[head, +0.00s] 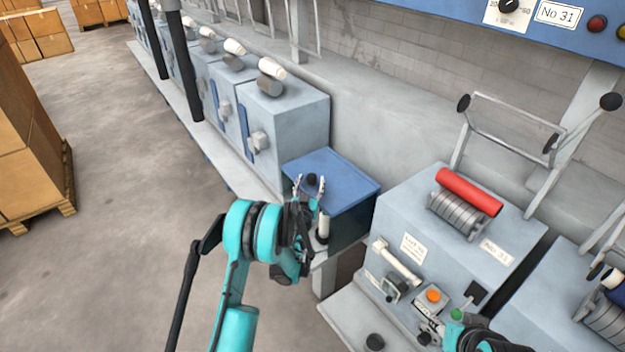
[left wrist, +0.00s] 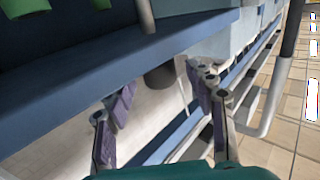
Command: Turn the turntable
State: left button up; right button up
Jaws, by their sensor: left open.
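I cannot clearly tell which part is the turntable. A dark round knob (head: 312,179) shows at the blue-topped box (head: 345,178) in the middle of the head view. My left gripper (head: 310,184) is open, its fingertips on either side of that knob in the picture; I cannot tell whether they touch it. In the left wrist view, the open gripper (left wrist: 160,105) has nothing between its fingers, and a dark cylinder (left wrist: 160,77) shows beyond them under a blue edge. My right arm enters at the bottom right of the head view; its fingers are not clear.
A grey machine (head: 415,210) with a red roller (head: 469,191), an orange button (head: 433,295) and a white handle (head: 398,262) stands at right. More grey machines (head: 290,125) line the wall. Stacked cartons (head: 25,140) stand at left. The floor (head: 130,200) between is clear.

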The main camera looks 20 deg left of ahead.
pick_arm(q)
jog(key=shift+w+a, duration=0.15)
jog(key=shift+w, duration=1.05)
jog(key=shift+c, duration=0.4)
grip_shut()
